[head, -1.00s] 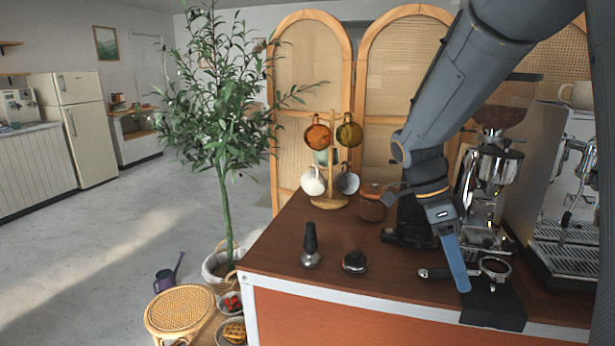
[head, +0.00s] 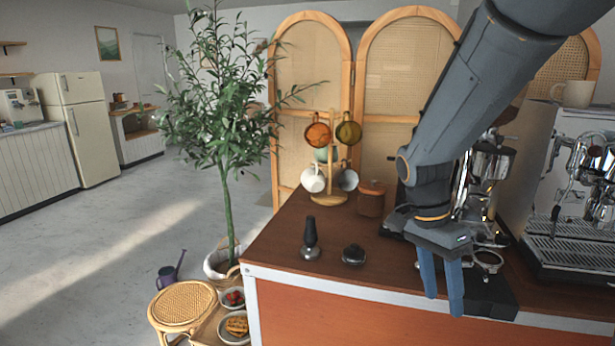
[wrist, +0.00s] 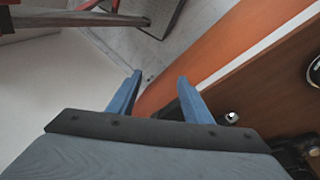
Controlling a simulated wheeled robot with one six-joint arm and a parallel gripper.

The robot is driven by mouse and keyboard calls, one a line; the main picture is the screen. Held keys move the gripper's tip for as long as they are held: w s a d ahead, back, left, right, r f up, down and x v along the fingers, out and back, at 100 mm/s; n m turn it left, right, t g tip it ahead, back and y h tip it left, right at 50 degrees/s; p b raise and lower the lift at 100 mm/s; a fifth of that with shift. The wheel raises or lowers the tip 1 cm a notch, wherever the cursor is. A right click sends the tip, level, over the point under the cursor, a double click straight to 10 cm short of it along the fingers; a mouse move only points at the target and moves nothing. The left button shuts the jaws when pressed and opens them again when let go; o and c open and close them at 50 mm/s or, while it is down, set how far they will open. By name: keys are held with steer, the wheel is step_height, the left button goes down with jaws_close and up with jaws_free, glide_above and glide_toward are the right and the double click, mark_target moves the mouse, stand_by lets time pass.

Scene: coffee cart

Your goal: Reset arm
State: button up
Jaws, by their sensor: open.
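My gripper (head: 441,287) is open and empty, with its two blue fingers pointing down in front of the counter's front edge. In the wrist view, the open fingers (wrist: 158,92) frame the counter's orange front and the floor, with nothing between them.
The wooden counter (head: 290,262) holds a tamper (head: 310,240), a round dark tool (head: 354,254), a mug tree (head: 333,195), a brown canister (head: 371,199), a grinder (head: 487,165) and an espresso machine (head: 575,215). A plant (head: 225,120) stands at the left.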

steer(key=s+a+f+n+t+y, duration=0.2)
steer(key=s+a+f+n, duration=0.3)
steer(key=n, duration=0.9)
steer(key=shift+s+a+f+t+y, duration=0.3)
steer(key=shift+s+a+t, duration=0.1)
steer(key=shift+s+a, duration=0.3)
